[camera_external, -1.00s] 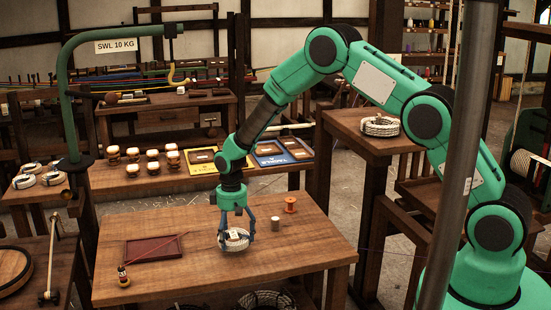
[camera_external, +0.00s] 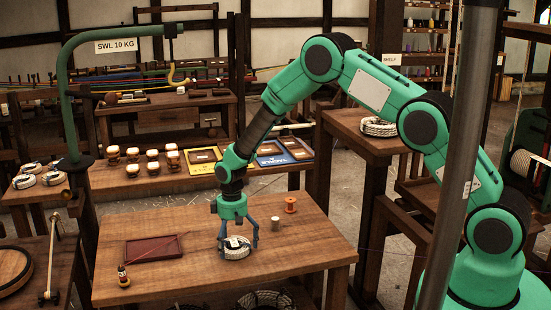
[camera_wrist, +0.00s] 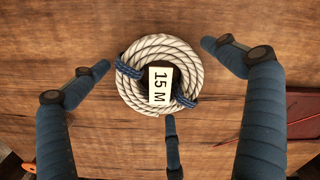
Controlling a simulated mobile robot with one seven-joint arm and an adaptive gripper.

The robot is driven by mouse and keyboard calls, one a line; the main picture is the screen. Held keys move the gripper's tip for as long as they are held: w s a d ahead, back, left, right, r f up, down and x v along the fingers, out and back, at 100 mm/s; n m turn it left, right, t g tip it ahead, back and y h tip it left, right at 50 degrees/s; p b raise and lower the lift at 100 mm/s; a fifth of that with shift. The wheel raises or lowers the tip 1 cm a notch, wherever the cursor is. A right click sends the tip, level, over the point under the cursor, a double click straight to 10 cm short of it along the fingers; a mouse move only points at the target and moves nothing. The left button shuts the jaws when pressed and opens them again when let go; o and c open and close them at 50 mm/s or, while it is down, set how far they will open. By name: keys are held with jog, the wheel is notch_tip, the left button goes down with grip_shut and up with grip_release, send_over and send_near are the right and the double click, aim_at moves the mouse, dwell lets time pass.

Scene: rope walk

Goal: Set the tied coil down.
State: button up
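The tied coil (camera_external: 236,250) is white rope with blue ties and a tag reading "15 M". It lies flat on the wooden table (camera_external: 305,245). In the wrist view the coil (camera_wrist: 132,92) is whole and centred between my fingers. My gripper (camera_external: 238,243) is low over the coil, pointing down, with its blue fingers around it. The wrist view shows the fingers spread, with small gaps between their tips and the rope. The gripper is open and holds nothing.
A dark red tray (camera_external: 153,247) lies left of the coil, with a small bottle-like figure (camera_external: 122,276) in front of it. A small cylinder (camera_external: 275,224) and an orange spool (camera_external: 291,205) stand behind right. The table's front right is clear.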

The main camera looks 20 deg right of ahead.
jog(key=shift+r, duration=0.15)
notch_tip(320, 180, up, 12)
jog(key=p, duration=0.2)
dwell(0.5)
dwell(0.6)
